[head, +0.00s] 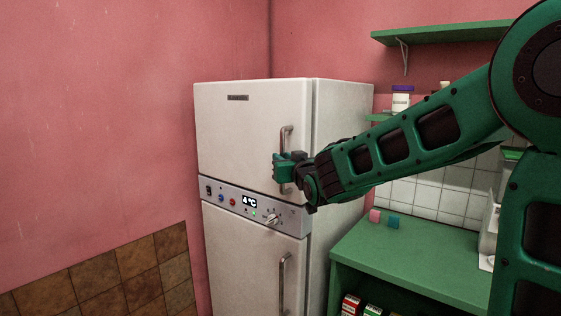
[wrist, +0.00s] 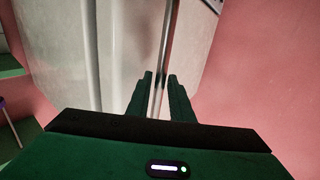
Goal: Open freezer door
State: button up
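A white fridge-freezer stands in the corner with its upper door (head: 240,130) and lower door (head: 255,255) both closed. No label tells which is the freezer. The upper door has a vertical metal handle (head: 287,135) near its right edge; it also shows in the wrist view (wrist: 167,40). My gripper (head: 283,168) is at the lower part of this handle. In the wrist view my gripper (wrist: 160,78) has its fingers apart, one on each side of the bar. Gaps show beside the bar, so the fingers look open around it. The lower door has its own handle (head: 283,280).
A control panel (head: 255,205) with knobs and a display lies between the doors. A green counter (head: 415,255) with small pink and blue blocks stands to the right. A green shelf (head: 440,33) hangs above. Pink wall (head: 90,130) is at the left.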

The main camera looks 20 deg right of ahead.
jog(key=shift+w, duration=0.75)
jog(key=shift+c, duration=0.7)
grip_shut()
